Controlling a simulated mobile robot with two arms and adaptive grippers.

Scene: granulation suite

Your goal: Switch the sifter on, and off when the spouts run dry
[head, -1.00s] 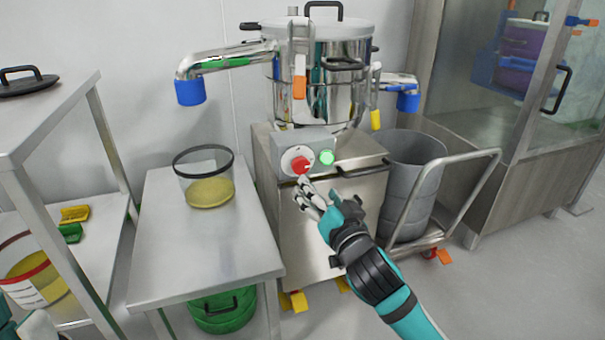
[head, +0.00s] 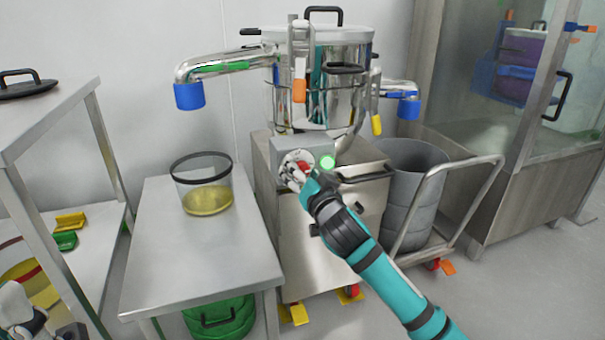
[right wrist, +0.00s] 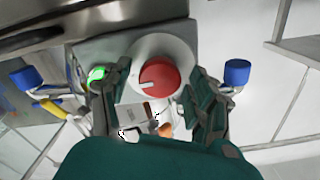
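The steel sifter (head: 320,110) stands on a cabinet with a control box. Its red knob (right wrist: 160,78) sits on a round white plate; the white pointer mark faces lower left in the right wrist view. The green lamp (head: 327,162) beside it glows, also in the right wrist view (right wrist: 97,74). My right gripper (head: 297,168) is at the knob, its fingers open on either side with visible gaps. The left spout (head: 189,96) and right spout (head: 408,107) end in blue sleeves; I see no stream below either. My left gripper (head: 22,318) is at the lower left edge, partly cut off.
A clear tub (head: 207,202) with yellow material stands on a steel table (head: 190,265) at left. A grey bin (head: 412,200) on a wheeled cart (head: 470,215) stands right of the sifter. A shelf rack (head: 50,120) is at far left, a glazed cabinet (head: 500,180) at right.

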